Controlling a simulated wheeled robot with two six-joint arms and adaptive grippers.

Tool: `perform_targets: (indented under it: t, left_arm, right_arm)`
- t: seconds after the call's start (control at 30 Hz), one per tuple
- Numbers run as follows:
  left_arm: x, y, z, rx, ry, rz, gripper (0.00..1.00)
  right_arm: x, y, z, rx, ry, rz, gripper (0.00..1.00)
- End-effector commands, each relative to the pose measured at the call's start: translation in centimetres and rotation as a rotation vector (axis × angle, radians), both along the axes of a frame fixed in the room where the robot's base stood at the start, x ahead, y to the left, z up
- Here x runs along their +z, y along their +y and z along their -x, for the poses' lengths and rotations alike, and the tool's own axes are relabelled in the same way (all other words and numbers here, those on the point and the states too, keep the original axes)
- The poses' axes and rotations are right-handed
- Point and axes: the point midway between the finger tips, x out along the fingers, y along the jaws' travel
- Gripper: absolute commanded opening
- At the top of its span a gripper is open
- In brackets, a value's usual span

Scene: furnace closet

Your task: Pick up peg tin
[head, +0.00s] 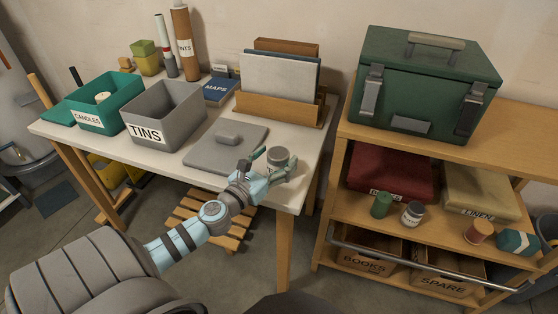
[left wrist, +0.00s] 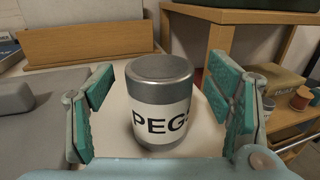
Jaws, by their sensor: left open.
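The peg tin (head: 278,158) is a short grey metal can standing upright near the right end of the white table (head: 297,190). In the left wrist view the tin (left wrist: 160,85) shows a white label reading "PEG", partly turned away. My left gripper (head: 268,165) is open at the tin. In the left wrist view its teal finger pads (left wrist: 160,105) stand on either side of the tin, with gaps on both sides. My right gripper is not in view.
A grey lid (head: 222,150) lies left of the tin. The grey TINS bin (head: 165,115) and green CANDLES bin (head: 103,107) stand further left. A wooden file rack (head: 280,108) is behind. A shelf unit (head: 345,170) stands right, across a gap.

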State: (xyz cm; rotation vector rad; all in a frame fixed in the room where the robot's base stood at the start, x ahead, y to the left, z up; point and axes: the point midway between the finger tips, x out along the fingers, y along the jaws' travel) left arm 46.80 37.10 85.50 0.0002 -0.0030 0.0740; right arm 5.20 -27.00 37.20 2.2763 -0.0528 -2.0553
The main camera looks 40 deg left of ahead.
Motion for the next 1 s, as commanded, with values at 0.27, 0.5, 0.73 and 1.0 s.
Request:
perform_targets:
  t: [0.27,0.5,0.73,1.0]
  left_arm:
    - [-0.1,0.1,-1.4,-0.001,0.001,0.000,0.73]
    - [-0.1,0.1,-1.3,0.000,0.001,0.000,0.40]
    - [0.0,0.1,-1.3,-0.001,0.001,-0.001,0.10]
    - [1.4,0.1,-1.3,0.000,0.001,0.000,0.10]
  right_arm:
    - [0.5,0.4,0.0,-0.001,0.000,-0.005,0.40]
    - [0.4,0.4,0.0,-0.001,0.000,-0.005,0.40]
    - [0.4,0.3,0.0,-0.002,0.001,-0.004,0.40]
    - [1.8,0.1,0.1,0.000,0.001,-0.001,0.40]
